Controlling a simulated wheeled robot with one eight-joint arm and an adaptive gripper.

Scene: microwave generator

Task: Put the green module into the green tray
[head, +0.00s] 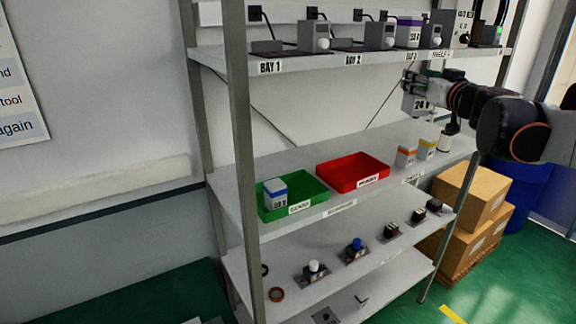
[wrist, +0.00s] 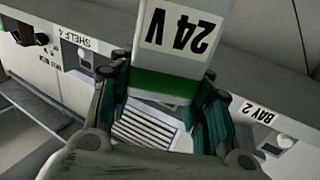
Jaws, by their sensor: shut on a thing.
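The green module (wrist: 172,82) is a white box with a green band and a "24 V" label. My gripper (wrist: 163,95) is shut on it in the wrist view, with a finger on either side. In the head view the held module (head: 419,105) is in the air at the right, between the top and middle shelves, and the gripper partly hides it. The green tray (head: 311,187) is on the middle shelf, lower and left of my gripper. A white module with a blue band (head: 275,193) stands in its left part; its right part is empty.
An empty red tray (head: 345,181) is right of the green one. Orange-banded (head: 405,156) and yellow-banded (head: 427,149) modules stand farther right on the middle shelf. The top shelf (head: 225,60) with its devices and a front-left post (head: 240,130) bound the space around the green tray.

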